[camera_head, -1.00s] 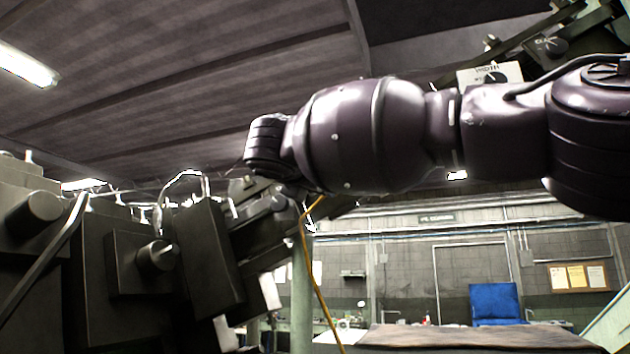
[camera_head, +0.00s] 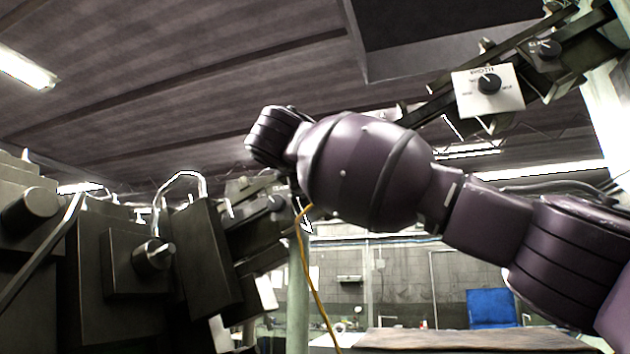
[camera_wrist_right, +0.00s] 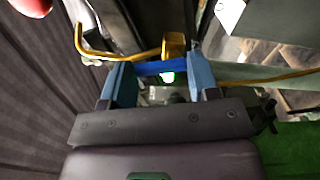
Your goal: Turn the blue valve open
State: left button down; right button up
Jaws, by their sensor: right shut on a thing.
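The blue valve (camera_wrist_right: 154,68) is a short blue bar in the right wrist view, beside a yellow pipe (camera_wrist_right: 118,53). My right gripper (camera_wrist_right: 161,74) is shut on it, with one pale blue finger at each end of the bar. In the head view my purple right arm crosses from the right, and its wrist hides the valve and fingers. The yellow pipe also shows in the head view (camera_head: 312,275), running down below my wrist. My left gripper is not in view.
Dark machine blocks with knobs (camera_head: 153,256) fill the left. A white dial panel (camera_head: 488,91) hangs at the upper right. A table (camera_head: 460,339) and a blue chair (camera_head: 491,307) stand in the background. A green surface (camera_wrist_right: 290,150) lies at right in the wrist view.

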jog(key=m, duration=0.3)
jog(key=shift+d, duration=0.15)
dwell(0.5)
jog(key=o, duration=0.9)
jog(key=shift+s, duration=0.1)
jog(key=shift+s+b, duration=0.1)
jog(key=shift+b, duration=0.2)
